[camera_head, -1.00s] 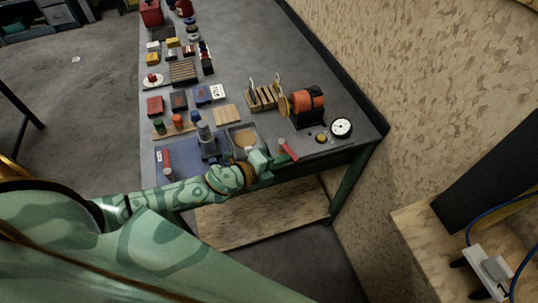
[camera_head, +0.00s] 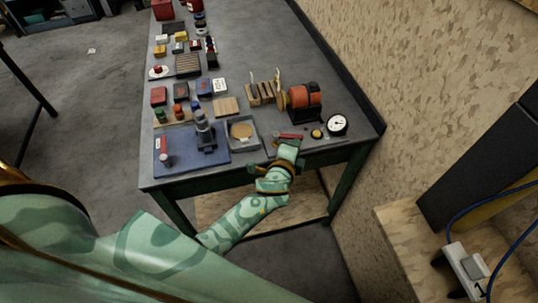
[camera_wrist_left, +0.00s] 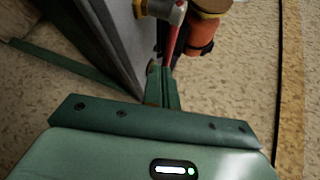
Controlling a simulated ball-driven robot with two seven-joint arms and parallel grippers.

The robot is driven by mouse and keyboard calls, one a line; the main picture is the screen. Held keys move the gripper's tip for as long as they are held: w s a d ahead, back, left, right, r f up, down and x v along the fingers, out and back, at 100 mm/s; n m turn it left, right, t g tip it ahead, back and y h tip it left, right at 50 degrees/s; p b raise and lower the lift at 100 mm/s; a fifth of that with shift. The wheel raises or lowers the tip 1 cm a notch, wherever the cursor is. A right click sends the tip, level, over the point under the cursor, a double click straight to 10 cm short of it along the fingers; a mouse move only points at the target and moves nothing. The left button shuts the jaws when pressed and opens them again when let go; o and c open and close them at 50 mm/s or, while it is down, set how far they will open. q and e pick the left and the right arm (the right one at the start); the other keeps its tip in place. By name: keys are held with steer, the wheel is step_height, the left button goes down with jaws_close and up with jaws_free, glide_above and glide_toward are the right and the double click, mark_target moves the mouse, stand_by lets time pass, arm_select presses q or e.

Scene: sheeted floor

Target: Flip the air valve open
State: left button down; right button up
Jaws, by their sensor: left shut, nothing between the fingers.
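The air valve's red lever (camera_head: 291,136) shows at the front right of the workbench, left of the round gauge. It lies roughly level across the picture, nearly along the bench's front edge. My left gripper (camera_head: 285,145) is at the bench's front edge, just in front of the lever, and hides part of the valve. In the left wrist view my gripper's fingers (camera_wrist_left: 164,84) are shut with nothing between them. The red lever (camera_wrist_left: 176,36) stands just beyond the fingertips there, beside a metal valve part (camera_wrist_left: 160,9). I cannot tell whether they touch. My right gripper is not in view.
The gauge (camera_head: 337,124) and a yellow button (camera_head: 317,133) are right of the lever. An orange motor (camera_head: 304,99) stands behind it. A shallow tray (camera_head: 256,145) and a blue mat (camera_head: 178,166) lie to the left. A wall bounds the right side.

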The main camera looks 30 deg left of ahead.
arm_select(q)
steer(key=shift+w+d, duration=0.15)
steer(key=shift+w, duration=1.15)
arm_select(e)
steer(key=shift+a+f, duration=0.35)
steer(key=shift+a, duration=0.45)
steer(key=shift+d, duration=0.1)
arm_select(q)
steer(key=shift+w, duration=0.15)
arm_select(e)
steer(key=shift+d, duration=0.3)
